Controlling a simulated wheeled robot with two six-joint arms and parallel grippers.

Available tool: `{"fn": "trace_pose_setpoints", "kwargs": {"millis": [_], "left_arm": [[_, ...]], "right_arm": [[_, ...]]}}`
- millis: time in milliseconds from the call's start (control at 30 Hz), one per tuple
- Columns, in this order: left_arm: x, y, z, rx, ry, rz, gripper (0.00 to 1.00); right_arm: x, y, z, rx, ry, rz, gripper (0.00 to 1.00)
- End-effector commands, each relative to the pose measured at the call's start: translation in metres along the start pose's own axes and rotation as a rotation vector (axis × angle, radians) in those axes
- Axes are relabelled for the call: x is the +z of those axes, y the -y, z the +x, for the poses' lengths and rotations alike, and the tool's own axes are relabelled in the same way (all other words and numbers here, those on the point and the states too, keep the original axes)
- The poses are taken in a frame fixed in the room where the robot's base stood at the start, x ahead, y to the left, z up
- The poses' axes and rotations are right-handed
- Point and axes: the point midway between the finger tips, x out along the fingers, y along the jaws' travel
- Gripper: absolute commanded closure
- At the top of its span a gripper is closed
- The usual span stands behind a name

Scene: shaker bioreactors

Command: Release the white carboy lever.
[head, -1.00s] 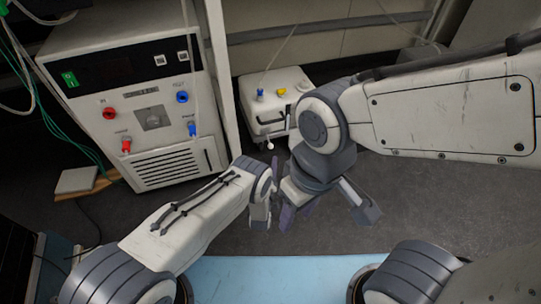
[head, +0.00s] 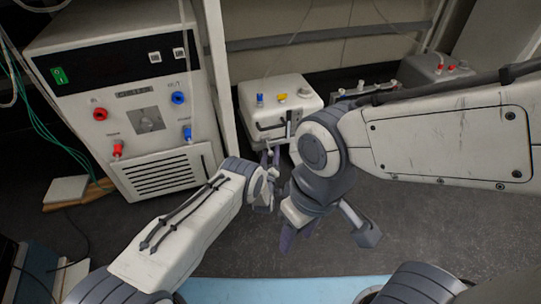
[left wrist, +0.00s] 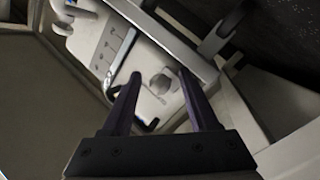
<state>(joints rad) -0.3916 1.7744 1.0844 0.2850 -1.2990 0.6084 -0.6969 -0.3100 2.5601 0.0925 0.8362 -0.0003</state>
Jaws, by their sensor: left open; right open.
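The white carboy (head: 279,95) stands on the floor at the back centre in the head view. It has blue and yellow fittings on top and a dark handle on its front. My left gripper (head: 270,156) is open at its front. In the left wrist view, my open fingers (left wrist: 160,100) point at the carboy's pale front (left wrist: 118,45). My left gripper partly hides the lever in the head view. My right gripper (head: 297,234) is open and empty, lower down.
A large white unit (head: 125,110) with red and blue ports stands left of the carboy, with an upright post between. Another pale container with red fittings (head: 438,68) stands at the back right. The dark floor (head: 225,240) is clear in front.

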Motion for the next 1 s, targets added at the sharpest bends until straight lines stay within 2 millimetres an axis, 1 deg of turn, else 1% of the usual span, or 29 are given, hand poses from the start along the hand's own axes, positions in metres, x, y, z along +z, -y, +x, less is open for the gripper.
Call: {"fn": "trace_pose_setpoints", "kwargs": {"millis": [67,167,200,233,1000], "left_arm": [[-0.0003,-0.0001,-0.0001,0.000,0.000,0.000,0.40],[-0.0002,0.0001,-0.0003,0.000,0.000,0.000,0.75],[-0.0002,0.0001,-0.0003,0.000,0.000,0.000,0.90],[-0.0001,0.0001,-0.0004,0.000,0.000,0.000,1.00],[0.0005,0.0007,-0.0011,-0.001,0.001,0.000,1.00]], "right_arm": [[0.0000,0.0000,-0.0003,0.000,0.000,0.000,0.50],[0.0000,0.0000,-0.0003,0.000,0.000,0.000,0.50],[0.0000,0.0000,-0.0003,0.000,0.000,0.000,0.50],[0.0000,0.0000,-0.0003,0.000,0.000,0.000,0.50],[0.0000,0.0000,-0.0002,0.000,0.000,0.000,0.50]]}}
